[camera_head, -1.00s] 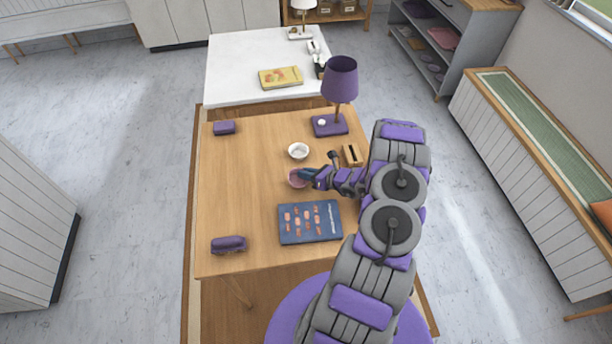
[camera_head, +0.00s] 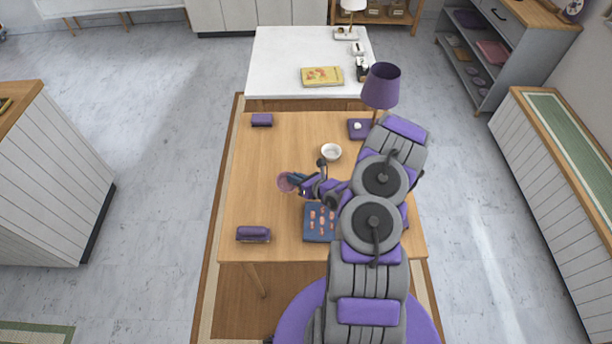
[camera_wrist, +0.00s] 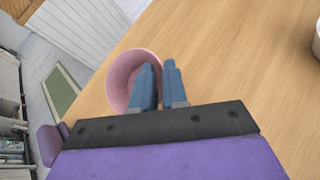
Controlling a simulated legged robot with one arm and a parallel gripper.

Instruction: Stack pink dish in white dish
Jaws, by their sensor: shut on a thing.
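The pink dish (camera_head: 285,182) is held at its rim by my gripper (camera_head: 295,180), over the left-middle part of the wooden table. In the wrist view the pink dish (camera_wrist: 124,78) shows its inside, tilted toward the camera, with the blue fingers (camera_wrist: 158,85) shut on its near wall. Part of the dish is hidden behind the fingers. The white dish (camera_head: 331,152) stands upright on the table, up and to the right of the pink dish and apart from it. A sliver of it shows at the right edge of the wrist view (camera_wrist: 317,42).
A dark blue book (camera_head: 318,224) lies partly under my arm. A purple lamp (camera_head: 381,88) stands at the back right. Purple objects lie at the table's back left (camera_head: 262,120) and front left (camera_head: 253,234). The left middle of the wooden table (camera_head: 255,160) is clear.

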